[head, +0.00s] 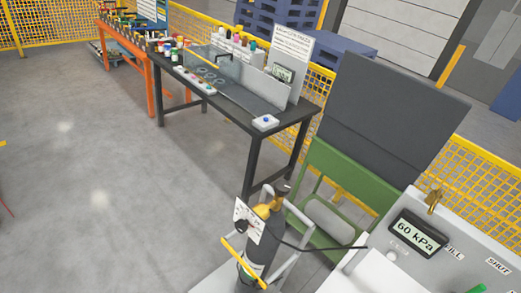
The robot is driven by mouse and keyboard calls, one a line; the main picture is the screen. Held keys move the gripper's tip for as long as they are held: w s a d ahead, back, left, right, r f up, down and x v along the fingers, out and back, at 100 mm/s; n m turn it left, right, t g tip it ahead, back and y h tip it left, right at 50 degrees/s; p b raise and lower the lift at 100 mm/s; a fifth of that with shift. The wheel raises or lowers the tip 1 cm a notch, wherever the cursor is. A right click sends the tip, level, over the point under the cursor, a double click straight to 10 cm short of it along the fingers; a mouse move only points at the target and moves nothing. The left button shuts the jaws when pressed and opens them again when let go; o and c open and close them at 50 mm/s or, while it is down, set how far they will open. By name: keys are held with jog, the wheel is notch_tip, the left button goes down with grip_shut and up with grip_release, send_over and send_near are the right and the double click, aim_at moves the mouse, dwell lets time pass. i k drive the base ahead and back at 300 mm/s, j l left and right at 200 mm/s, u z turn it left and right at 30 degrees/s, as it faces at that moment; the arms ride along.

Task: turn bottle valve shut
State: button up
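A dark grey gas bottle (262,238) stands upright at the bottom middle, held in a light metal frame. It has a yellow shoulder and a dark valve top (282,190). A white tag or dial plate (247,220) hangs at its left side and partly covers it. A black hose (315,246) runs from the bottle to the grey panel at the right. I cannot tell from here how far the valve is turned. My gripper is not visible in this view.
The grey panel (470,255) carries a display (417,235) reading 60 kPa, a brass fitting (434,198) and labels FILL and SHUT. A green stand (350,172) is behind the bottle. A black workbench (245,98) and orange bench (125,42) stand farther back. Floor at left is clear.

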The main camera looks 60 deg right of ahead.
aim_at(282, 188)
jog(key=i+j+z, duration=0.1)
jog(key=i+z, duration=0.2)
jog(key=i, duration=0.15)
jog(key=i+j+z, duration=0.15)
jog(key=i+z, duration=0.2)
jog(key=i+j+z, duration=0.3)
jog(key=i, duration=0.15)
jog(key=i+j+z, duration=0.55)
jog(key=z, duration=0.25)
jog(key=i+j+z, duration=0.2)
jog(key=j+z, duration=0.2)
jog(key=j, duration=0.15)
jog(key=i+j+z, duration=0.1)
jog(key=j+z, duration=0.25)
jog(key=i+l+z, duration=0.15)
jog(key=i+l, duration=0.05)
jog(key=i, duration=0.1)
